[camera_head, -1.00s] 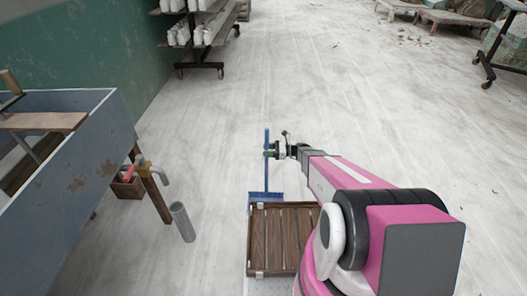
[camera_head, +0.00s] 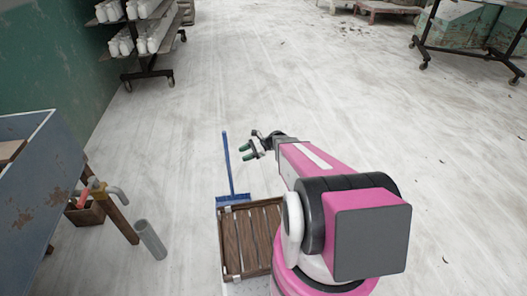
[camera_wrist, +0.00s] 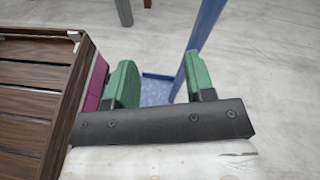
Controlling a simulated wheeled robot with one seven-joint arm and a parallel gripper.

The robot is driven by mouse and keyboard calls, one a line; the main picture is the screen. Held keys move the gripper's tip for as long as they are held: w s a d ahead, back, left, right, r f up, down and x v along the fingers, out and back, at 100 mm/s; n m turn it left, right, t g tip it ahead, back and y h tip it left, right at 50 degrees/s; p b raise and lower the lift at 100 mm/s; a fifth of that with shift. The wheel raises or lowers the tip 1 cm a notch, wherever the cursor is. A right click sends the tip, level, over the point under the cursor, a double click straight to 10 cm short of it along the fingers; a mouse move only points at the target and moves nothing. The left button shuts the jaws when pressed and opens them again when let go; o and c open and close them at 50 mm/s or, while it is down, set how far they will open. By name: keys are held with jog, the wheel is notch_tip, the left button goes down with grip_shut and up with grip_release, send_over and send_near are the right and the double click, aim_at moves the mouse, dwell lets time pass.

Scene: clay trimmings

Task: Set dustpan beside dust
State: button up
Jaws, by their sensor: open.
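The blue long-handled dustpan (camera_head: 233,200) stands with its pan low at the far edge of the slatted wooden crate and its handle nearly upright. My gripper (camera_head: 247,152) is open and empty, just right of the handle and apart from it in the head view. In the wrist view, the gripper's green fingers (camera_wrist: 162,82) are spread wide. The blue pan (camera_wrist: 157,90) shows beyond the gap and the handle (camera_wrist: 204,30) rises by the right finger. Small dark specks (camera_head: 357,31) lie on the far floor; whether they are the dust is unclear.
The slatted crate (camera_head: 229,243) is close in front, left of my arm. A grey tube (camera_head: 150,240) and a blue-grey bin (camera_head: 45,185) stand at left. A wheeled rack (camera_head: 146,73) is at far left, another (camera_head: 470,53) at far right. The middle floor is open.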

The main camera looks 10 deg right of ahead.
jog(key=s+d+r+n+h, duration=0.4)
jog(key=s+r+n+h, duration=0.2)
jog(key=s+n+h, duration=0.1)
jog(key=s+d+r+n+t+h, duration=0.1)
jog(key=s+d+r+n+h, duration=0.3)
jog(key=s+r+n+h, duration=0.2)
jog(key=shift+s+d+r+n+h, duration=0.25)
jog(key=shift+s+r+n+h, duration=0.15)
jog(key=shift+n+h, duration=0.3)
